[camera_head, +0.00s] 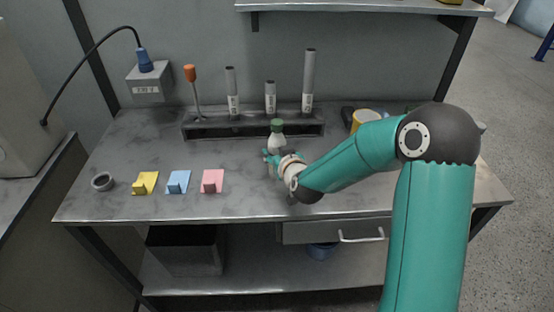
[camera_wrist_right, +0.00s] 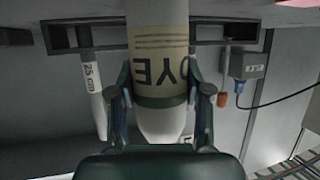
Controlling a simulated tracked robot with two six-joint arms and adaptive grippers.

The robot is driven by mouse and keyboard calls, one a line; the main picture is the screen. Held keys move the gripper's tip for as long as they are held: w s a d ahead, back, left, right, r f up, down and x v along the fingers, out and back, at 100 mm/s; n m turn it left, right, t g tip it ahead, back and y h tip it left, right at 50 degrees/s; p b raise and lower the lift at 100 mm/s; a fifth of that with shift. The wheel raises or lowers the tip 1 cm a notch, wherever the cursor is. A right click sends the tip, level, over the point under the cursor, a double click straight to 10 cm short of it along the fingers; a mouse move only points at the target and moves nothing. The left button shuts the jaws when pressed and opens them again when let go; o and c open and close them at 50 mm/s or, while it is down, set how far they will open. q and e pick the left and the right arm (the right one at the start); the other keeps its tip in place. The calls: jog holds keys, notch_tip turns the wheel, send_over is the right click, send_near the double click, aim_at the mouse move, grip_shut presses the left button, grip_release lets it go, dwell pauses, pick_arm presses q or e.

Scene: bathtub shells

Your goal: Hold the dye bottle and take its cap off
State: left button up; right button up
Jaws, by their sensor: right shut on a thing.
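The dye bottle (camera_head: 278,144) is white with a green cap (camera_head: 277,125) on top, and stands roughly upright near the back middle of the bench. My right gripper (camera_head: 274,160) is shut on its body from the front. In the right wrist view the fingers (camera_wrist_right: 161,105) lie on both sides of the bottle (camera_wrist_right: 160,120), whose tan label (camera_wrist_right: 160,65) reads DYE upside down. The cap does not show in that view. I cannot tell whether the bottle's base touches the bench. My left gripper is not in view.
Behind the bottle is a dark rack (camera_head: 225,128) with several grey cylinders and an orange-handled tool (camera_head: 190,74). A yellow mug (camera_head: 364,118) stands to the right. Yellow, blue and pink pads (camera_head: 212,181) and a small grey cup (camera_head: 103,181) lie left. The front middle bench is clear.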

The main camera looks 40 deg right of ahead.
aim_at(277, 121)
jog(key=c, duration=0.3)
jog(key=shift+r, duration=0.15)
jog(key=shift+r, duration=0.5)
notch_tip(277, 121, up, 9)
jog(key=shift+r+p, duration=0.2)
jog(key=shift+p, duration=0.6)
notch_tip(277, 121, up, 9)
jog(key=p, duration=0.4)
jog(key=shift+r, duration=0.2)
jog(key=o, duration=0.6)
grip_shut()
